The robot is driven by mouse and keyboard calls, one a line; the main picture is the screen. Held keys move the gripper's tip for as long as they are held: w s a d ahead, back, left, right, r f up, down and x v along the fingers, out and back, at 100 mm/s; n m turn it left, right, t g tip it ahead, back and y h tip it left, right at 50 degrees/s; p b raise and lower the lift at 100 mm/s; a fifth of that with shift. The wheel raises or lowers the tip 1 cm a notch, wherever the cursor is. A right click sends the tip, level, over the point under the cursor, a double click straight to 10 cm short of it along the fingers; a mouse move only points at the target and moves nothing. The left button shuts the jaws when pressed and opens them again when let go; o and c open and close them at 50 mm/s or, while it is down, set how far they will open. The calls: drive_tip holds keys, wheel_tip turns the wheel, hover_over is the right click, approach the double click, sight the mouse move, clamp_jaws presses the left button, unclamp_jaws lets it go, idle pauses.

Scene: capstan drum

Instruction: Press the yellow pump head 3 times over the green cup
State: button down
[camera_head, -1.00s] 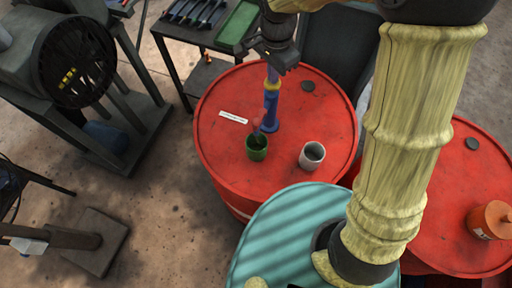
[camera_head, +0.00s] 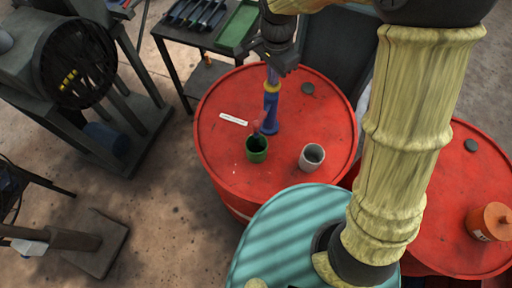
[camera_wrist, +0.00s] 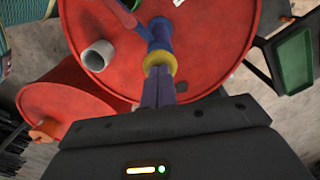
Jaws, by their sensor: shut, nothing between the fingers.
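The blue pump (camera_head: 271,110) stands upright on a red drum, with its yellow pump head (camera_head: 271,87) at the top. In the wrist view the yellow head (camera_wrist: 159,62) shows as a ring, with a blue and red spout beyond it. The green cup (camera_head: 257,150) stands upright on the drum, just left of the pump's foot and below the reddish spout end. My gripper (camera_head: 272,78) is shut and empty, pointing down directly over the yellow head. Its fingertips (camera_wrist: 159,76) are at the head; I cannot tell whether they touch it.
A white cup (camera_head: 312,157) stands right of the green cup. A white label strip (camera_head: 233,119) and a dark cap (camera_head: 307,88) lie on the red drum (camera_head: 225,155). A second red drum with an orange can (camera_head: 490,222) is at the right.

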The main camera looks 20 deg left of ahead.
drive_tip(key=shift+r+p, duration=1)
drive_tip(key=shift+r, duration=0.4)
drive_tip(key=shift+f, duration=0.2)
drive_tip(key=shift+f+b, duration=1.6)
drive_tip(key=shift+f, duration=0.5)
drive_tip(key=shift+r, duration=0.15)
drive_tip(key=shift+r+p, duration=1.75)
drive_tip(key=shift+r, duration=0.4)
